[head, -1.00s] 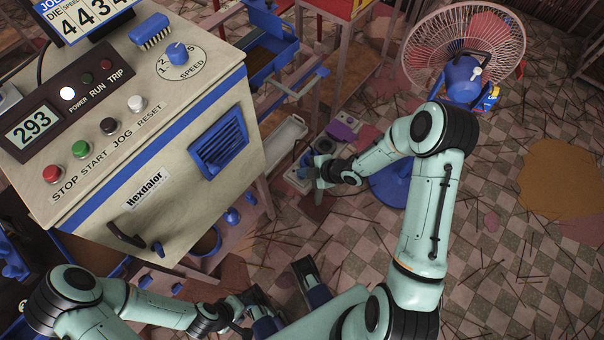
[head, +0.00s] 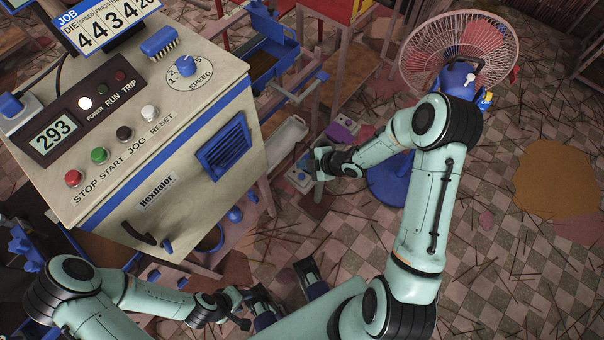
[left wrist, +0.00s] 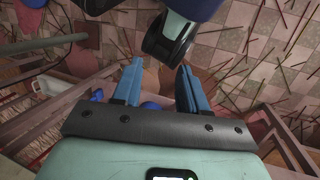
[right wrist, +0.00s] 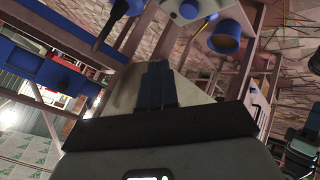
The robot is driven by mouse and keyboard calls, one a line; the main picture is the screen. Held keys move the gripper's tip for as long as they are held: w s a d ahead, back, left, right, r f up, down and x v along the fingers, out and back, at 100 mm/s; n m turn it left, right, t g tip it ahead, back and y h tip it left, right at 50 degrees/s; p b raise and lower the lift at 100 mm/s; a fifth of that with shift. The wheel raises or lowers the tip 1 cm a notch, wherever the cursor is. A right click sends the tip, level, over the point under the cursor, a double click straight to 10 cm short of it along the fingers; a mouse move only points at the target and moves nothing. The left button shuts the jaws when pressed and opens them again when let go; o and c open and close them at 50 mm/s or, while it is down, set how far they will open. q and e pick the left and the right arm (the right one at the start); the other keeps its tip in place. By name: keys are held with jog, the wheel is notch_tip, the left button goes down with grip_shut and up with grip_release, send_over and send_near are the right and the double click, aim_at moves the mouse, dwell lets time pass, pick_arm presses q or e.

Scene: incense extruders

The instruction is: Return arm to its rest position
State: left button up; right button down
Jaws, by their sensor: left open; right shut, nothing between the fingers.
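My left arm comes in at the lower left of the head view, below the machine. Its gripper (head: 238,308) is low beside my own base and small there; in the left wrist view its blue fingers (left wrist: 156,72) stand apart with nothing between them. My right arm is bent, its elbow high at the right and its forearm pointing left. Its gripper (head: 306,168) is right of the machine's front, over the floor area with small boxes. In the right wrist view its fingers (right wrist: 157,84) are closed together and empty.
The cream machine (head: 150,205) with buttons and displays fills the upper left. A fan (head: 440,48) stands behind my right elbow. A pale tray (head: 287,140) and a purple item (head: 342,130) lie near my right gripper. Open tiled floor (head: 490,250) with scattered sticks is at right.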

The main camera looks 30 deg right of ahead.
dwell(0.3)
pick_arm(q)
notch_tip(320, 180, up, 7)
jog(key=p, duration=0.7)
jog(key=shift+f+g, duration=0.2)
jog(key=shift+g, duration=0.1)
pick_arm(e)
jog(key=s+a+f+m+g, duration=0.2)
jog(key=s+a+m+g, duration=0.1)
jog(key=s+m, duration=0.3)
jog(key=s+a+f+m+g+h, duration=0.1)
jog(key=s+a+f+m+g, duration=0.1)
jog(key=s+a+m, duration=0.2)
jog(key=s+a+f+m+g, duration=0.2)
jog(key=s+m, duration=0.7)
jog(key=s, duration=0.6)
jog(key=shift+a+f+m+g+h, duration=0.3)
jog(key=shift+a+f+m+g, duration=0.1)
jog(key=shift+a+g, duration=0.45)
